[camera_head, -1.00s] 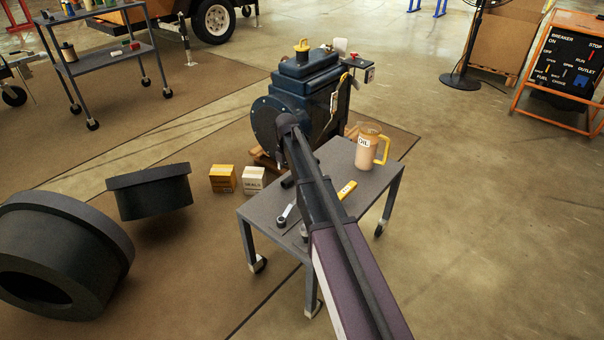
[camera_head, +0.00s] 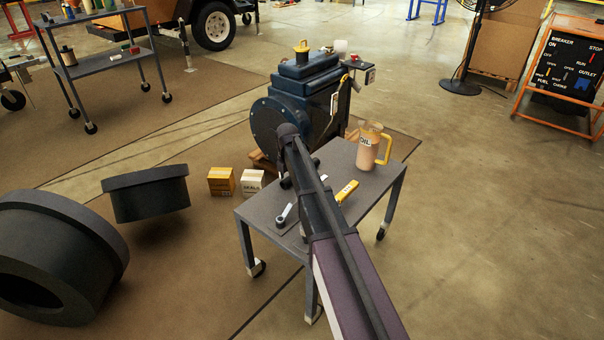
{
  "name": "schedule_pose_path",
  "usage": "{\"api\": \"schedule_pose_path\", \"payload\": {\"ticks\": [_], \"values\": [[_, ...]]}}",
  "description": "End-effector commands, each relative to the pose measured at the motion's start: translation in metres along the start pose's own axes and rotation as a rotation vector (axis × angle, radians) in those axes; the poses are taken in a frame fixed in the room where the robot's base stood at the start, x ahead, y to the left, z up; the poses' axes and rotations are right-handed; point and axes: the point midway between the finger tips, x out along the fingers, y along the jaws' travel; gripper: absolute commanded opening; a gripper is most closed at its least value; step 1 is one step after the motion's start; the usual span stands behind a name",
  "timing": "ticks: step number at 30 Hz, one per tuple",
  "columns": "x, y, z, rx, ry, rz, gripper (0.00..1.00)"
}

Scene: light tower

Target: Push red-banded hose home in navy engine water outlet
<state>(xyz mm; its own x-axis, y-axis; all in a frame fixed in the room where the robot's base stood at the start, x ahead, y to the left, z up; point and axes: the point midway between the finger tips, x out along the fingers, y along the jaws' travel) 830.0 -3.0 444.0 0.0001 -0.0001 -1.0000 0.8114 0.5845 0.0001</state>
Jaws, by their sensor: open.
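The navy engine (camera_head: 297,95) stands on wooden supports beyond the small grey cart, with a round flange facing left and a yellow cap on top. My arm reaches from the bottom edge up to the engine and covers part of it. I cannot pick out the red-banded hose or the water outlet. A small dark piece shows beside the arm at the cart's far edge, but I cannot tell what it is.
The grey cart (camera_head: 262,212) holds an oil jug (camera_head: 369,150), a yellow tool (camera_head: 347,192) and a wrench-like tool (camera_head: 284,214). Two small boxes (camera_head: 221,181) and large dark rings (camera_head: 146,195) lie left. A breaker board (camera_head: 566,66) stands right. Floor is open at right.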

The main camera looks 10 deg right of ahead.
Motion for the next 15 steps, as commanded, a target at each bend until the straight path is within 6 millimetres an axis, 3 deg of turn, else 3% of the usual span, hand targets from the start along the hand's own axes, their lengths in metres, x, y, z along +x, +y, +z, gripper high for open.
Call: {"api": "schedule_pose_path", "payload": {"ticks": [9, 11, 15], "values": [[0.0000, 0.0002, -0.0002, 0.000, 0.000, 0.000, 0.89], [0.0000, 0.0002, -0.0002, 0.000, 0.000, 0.000, 0.74], [0.0000, 0.0003, -0.0003, 0.000, 0.000, 0.000, 0.32]]}}
